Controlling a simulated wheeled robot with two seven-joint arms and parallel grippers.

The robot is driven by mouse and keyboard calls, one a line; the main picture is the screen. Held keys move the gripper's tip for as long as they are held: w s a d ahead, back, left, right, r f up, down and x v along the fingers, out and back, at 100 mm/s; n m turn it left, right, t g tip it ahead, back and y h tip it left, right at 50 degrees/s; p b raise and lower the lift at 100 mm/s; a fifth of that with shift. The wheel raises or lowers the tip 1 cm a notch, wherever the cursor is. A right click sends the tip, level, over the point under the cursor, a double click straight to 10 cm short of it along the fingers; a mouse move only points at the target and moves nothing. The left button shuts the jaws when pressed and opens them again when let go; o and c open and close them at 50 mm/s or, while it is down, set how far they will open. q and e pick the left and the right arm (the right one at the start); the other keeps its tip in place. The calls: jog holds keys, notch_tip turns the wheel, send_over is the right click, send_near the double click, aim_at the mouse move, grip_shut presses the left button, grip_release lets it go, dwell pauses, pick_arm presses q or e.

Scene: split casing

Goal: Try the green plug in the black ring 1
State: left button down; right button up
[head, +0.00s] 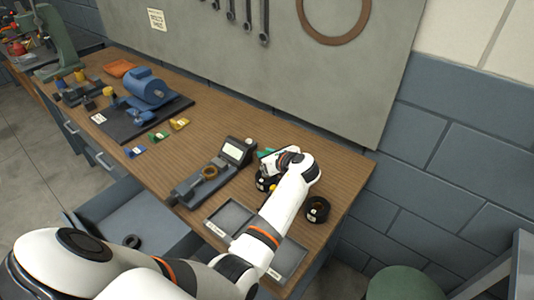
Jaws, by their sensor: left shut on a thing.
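My left gripper (269,163) is over the right part of the bench, largely hidden behind my own white wrist. It is shut on the green plug (265,153), of which only a bit of green shows at the jaws. A black ring (262,185) with a pale mark lies just below the gripper, partly covered by my arm. I cannot tell whether the plug touches it. Another black ring (317,209) with a small pale label lies to the right of my forearm. The numbers on the rings are too small to read. My right gripper is not in view.
A grey gauge (236,151) with a brass-coloured ring (210,172) stands left of the gripper. Shallow trays (229,217) lie at the front edge. A blue motor (146,86) and small coloured pieces (158,136) are farther left. An open drawer (165,218) juts out in front.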

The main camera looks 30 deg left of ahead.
pick_arm(q)
jog(key=shift+f, duration=0.55)
dwell(0.6)
jog(key=shift+s+f, duration=0.1)
jog(key=shift+f, duration=0.1)
dwell(0.6)
jog(key=shift+r, duration=0.15)
jog(key=shift+r+p, duration=1)
jog(key=shift+p, duration=0.15)
jog(key=shift+r, duration=0.1)
jog(key=shift+r+p, duration=0.15)
jog(key=shift+p, duration=0.15)
notch_tip(320, 180, up, 4)
jog(key=p, duration=0.4)
jog(key=shift+p, duration=0.35)
jog(key=shift+f, duration=0.2)
jog(key=shift+a, duration=0.1)
